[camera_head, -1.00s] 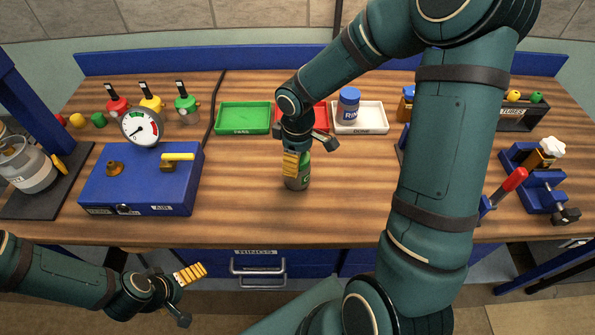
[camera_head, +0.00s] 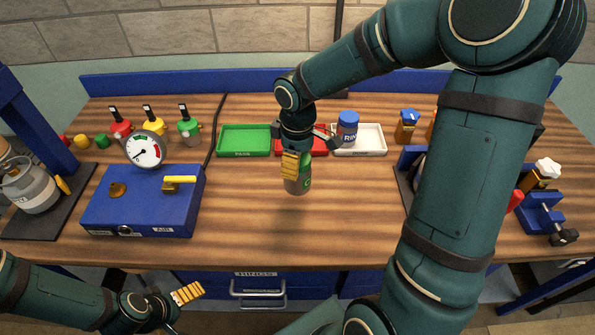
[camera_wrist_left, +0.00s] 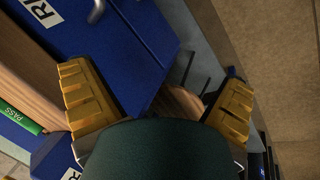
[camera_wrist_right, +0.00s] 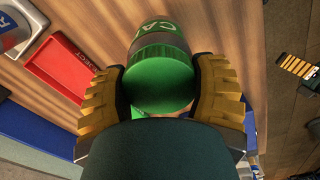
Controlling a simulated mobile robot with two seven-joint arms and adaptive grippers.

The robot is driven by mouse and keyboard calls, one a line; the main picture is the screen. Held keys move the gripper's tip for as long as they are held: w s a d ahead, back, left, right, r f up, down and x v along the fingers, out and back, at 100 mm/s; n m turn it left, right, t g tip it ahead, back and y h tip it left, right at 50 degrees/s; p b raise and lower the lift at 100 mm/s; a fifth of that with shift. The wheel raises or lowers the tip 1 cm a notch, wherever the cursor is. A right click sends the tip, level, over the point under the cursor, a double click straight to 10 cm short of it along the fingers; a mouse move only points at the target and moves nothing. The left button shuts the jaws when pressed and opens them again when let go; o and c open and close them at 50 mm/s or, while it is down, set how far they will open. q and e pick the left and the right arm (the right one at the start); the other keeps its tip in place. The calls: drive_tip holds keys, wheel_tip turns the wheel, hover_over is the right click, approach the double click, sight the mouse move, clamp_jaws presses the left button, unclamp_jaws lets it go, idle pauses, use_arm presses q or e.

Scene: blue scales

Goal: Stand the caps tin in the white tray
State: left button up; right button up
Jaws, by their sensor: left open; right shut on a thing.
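The caps tin (camera_head: 305,180) is a small can with a green lid and green label. In the right wrist view its lid (camera_wrist_right: 158,78) sits between the yellow finger pads, and part of the label text shows. My right gripper (camera_head: 297,165) is shut on it and holds it upright in front of the trays, seemingly a little above the bench. The white tray (camera_head: 372,150) stands at the back, right of the red tray. A blue-lidded tin (camera_head: 347,128) stands at its left side. My left gripper (camera_head: 178,300) is open and empty in front of the bench's front edge.
The green tray (camera_head: 244,140) and red tray (camera_head: 318,146) stand left of the white tray. A blue gauge box (camera_head: 140,205) is on the left. Amber bottles (camera_head: 407,127) stand right of the white tray. The middle bench front is clear.

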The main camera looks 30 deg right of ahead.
drive_tip(key=r, duration=0.1)
drive_tip(key=w+d+r, duration=0.1)
drive_tip(key=r, duration=0.1)
drive_tip(key=shift+w+d+p, duration=0.25)
drive_tip(key=shift+d+p, duration=0.05)
drive_tip(key=shift+d, duration=0.05)
drive_tip(key=w+d+r+p, duration=0.1)
drive_tip(key=w+d+r, duration=0.15)
drive_tip(key=d, duration=0.75)
drive_tip(key=w+d+r+p, duration=0.2)
drive_tip(key=d+r, duration=0.1)
drive_tip(key=d, duration=0.8)
drive_tip(key=w+d+r+p, duration=0.1)
drive_tip(key=w+d+r, duration=0.1)
drive_tip(key=d, duration=0.8)
drive_tip(key=shift+m, duration=0.4)
drive_tip(key=shift+d+f+b, duration=0.2)
drive_tip(key=shift+f+b, duration=0.25)
drive_tip(key=shift+f, duration=8.3)
